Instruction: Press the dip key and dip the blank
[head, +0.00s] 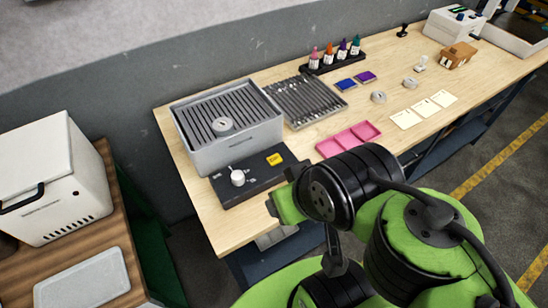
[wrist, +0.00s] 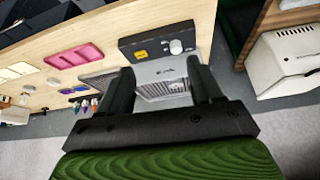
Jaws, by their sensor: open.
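The yellow key (head: 275,159), which I take as the dip key, sits on the dark control panel (head: 252,182) in front of the grey tank (head: 232,150). A white knob (head: 238,177) stands left of it. My gripper (wrist: 160,78) is open and empty in the wrist view, apart from the key. That view is turned round, with the yellow key (wrist: 140,53) and knob (wrist: 176,46) beyond the fingers. The head view does not clearly show my fingers.
A ribbed rack (head: 305,101) adjoins the tank. A pink tray (head: 348,140), ink pads (head: 346,85), bottles (head: 330,57), two loose discs (head: 378,97) and cards (head: 421,109) lie rightward. A white box (head: 50,180) stands on a separate left table.

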